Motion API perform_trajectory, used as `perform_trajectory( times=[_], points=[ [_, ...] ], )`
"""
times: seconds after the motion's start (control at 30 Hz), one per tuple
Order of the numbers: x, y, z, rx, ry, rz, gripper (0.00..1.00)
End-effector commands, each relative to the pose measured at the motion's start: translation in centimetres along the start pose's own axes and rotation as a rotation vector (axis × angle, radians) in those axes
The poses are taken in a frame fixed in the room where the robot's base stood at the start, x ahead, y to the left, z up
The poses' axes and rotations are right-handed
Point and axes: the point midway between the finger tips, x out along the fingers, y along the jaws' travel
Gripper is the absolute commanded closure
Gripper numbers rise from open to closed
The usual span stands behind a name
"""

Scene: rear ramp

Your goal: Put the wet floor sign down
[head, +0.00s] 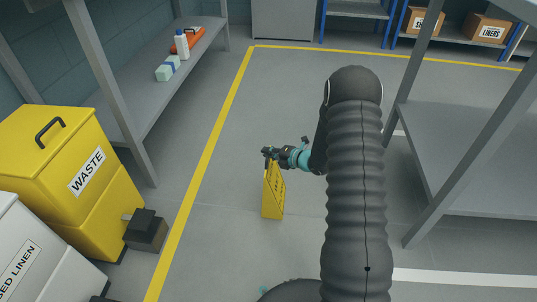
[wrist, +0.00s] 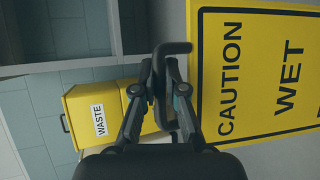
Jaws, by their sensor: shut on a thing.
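The wet floor sign (head: 273,192) is a yellow folding board with black lettering. In the head view it hangs or stands upright below my gripper (head: 270,153), just right of the yellow floor line. My gripper is shut on its top end. In the wrist view the sign (wrist: 258,70) fills the right side, its words CAUTION and WET turned sideways, beside my gripper fingers (wrist: 168,85), which close around a dark handle at its top. I cannot tell whether the sign's lower edge touches the floor.
A yellow waste bin (head: 60,170) and a white linen bin (head: 35,262) stand at the left. Another grey shelf (head: 465,150) stands at the right. The grey floor around the sign is clear.

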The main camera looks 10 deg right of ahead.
Motion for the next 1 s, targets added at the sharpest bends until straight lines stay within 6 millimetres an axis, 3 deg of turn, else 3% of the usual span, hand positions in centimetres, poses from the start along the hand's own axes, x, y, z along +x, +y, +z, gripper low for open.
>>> perform_trajectory(
  times=[0.23,0.27,0.33,0.73,1.0],
  points=[
    [0.1,-0.5,0.0,0.000,-0.001,0.000,1.00],
    [0.1,-0.6,0.0,0.000,-0.001,-0.001,0.82],
    [0.1,-0.6,0.0,0.001,-0.001,-0.001,0.65],
    [-0.4,-0.4,0.0,0.000,-0.001,0.001,0.64],
    [-4.9,-0.4,0.1,0.000,-0.004,0.000,0.64]
  ],
)
